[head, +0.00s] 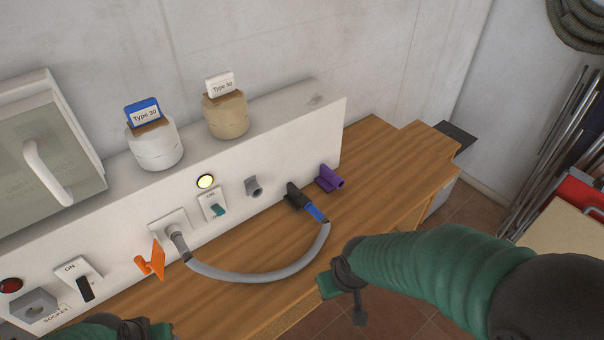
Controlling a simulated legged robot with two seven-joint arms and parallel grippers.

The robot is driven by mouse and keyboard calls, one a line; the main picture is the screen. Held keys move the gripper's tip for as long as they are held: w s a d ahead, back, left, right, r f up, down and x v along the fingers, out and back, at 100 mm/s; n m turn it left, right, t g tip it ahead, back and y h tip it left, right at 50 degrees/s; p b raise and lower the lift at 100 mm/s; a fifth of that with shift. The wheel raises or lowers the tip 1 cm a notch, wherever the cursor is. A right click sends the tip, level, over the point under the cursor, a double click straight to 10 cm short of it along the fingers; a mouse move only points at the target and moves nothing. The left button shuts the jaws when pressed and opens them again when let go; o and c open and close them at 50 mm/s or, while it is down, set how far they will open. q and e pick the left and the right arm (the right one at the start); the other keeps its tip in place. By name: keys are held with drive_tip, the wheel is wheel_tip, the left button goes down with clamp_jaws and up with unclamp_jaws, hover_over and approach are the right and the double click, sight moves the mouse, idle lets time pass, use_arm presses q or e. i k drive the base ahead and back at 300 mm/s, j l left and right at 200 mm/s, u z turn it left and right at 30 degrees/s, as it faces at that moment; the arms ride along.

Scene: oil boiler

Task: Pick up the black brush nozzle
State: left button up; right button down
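The black brush nozzle (294,196) is against the lower part of the white panel, above the wooden bench. It meets the blue end (316,212) of a grey hose (262,275) and looks joined to it. A purple nozzle (330,178) sits just to its right, and an orange one (151,262) is further left. My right gripper (342,286) is at the bench's front edge, below and right of the black nozzle and apart from it. My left gripper (135,328) is at the bottom edge, mostly cut off. Neither gripper's finger opening can be made out.
The hose loops over the wooden bench (375,160) from a wall fitting (172,232). Switches and a lit lamp (205,181) are on the white panel (310,120). Two labelled jars stand on top, the tan one (226,115) at right. Bench space right of the purple nozzle is clear.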

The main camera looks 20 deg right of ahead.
sight(294, 198)
drive_tip(key=i+l+u, duration=0.15)
drive_tip(key=l+u, duration=0.2)
drive_tip(key=i+l+u, duration=0.1)
drive_tip(key=l+u, duration=0.25)
drive_tip(key=l, duration=0.15)
drive_tip(key=l+u, duration=0.35)
drive_tip(key=l, duration=0.1)
